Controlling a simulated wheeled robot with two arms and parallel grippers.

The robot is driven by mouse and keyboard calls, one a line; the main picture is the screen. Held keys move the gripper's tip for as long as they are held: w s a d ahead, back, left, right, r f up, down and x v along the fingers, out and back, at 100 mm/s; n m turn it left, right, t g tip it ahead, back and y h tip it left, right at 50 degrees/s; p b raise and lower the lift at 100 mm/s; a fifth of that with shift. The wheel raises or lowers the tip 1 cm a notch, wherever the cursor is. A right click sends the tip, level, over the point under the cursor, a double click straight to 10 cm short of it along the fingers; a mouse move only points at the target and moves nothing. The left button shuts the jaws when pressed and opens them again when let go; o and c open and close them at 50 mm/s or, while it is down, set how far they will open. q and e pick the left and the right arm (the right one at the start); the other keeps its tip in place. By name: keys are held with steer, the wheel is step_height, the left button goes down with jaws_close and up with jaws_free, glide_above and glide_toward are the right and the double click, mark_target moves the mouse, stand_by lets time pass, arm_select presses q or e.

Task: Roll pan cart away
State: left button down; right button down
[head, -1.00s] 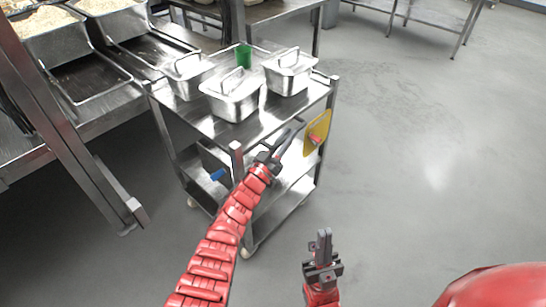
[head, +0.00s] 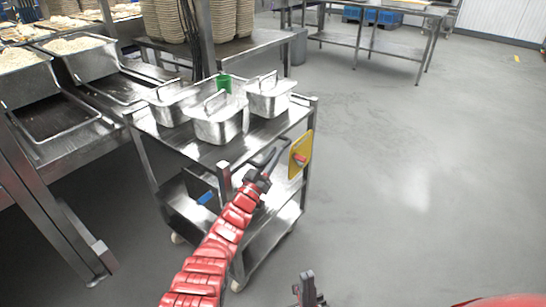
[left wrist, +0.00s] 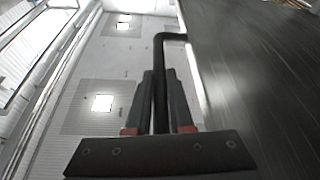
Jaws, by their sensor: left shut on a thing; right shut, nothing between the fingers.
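The steel pan cart (head: 222,151) stands left of centre in the head view, with several lidded steel pans (head: 218,124) and a green cup (head: 224,83) on its top. My left gripper (head: 262,170) is at the cart's near right end, shut on the dark push handle (head: 284,146). In the left wrist view the handle bar (left wrist: 160,85) runs between the two fingers (left wrist: 160,105). My right gripper (head: 309,290) is low in the head view, shut and empty, apart from the cart.
A yellow board (head: 301,154) hangs on the cart's right side. A steel counter (head: 85,142) with pans of rice stands close on the left. Another steel table (head: 375,62) is at the back. The grey floor (head: 420,180) to the right is clear.

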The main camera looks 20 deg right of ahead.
arm_select(q)
steer(key=c, duration=0.8)
jaws_free()
steer(key=shift+d, duration=0.1)
steer(key=p+v, duration=0.3)
steer(key=p, duration=0.1)
steer(key=shift+s+r, duration=0.1)
steer(key=shift+r, duration=0.15)
steer(key=p+v, duration=0.2)
steer(key=v, duration=1.2)
steer(key=shift+f+p, duration=0.35)
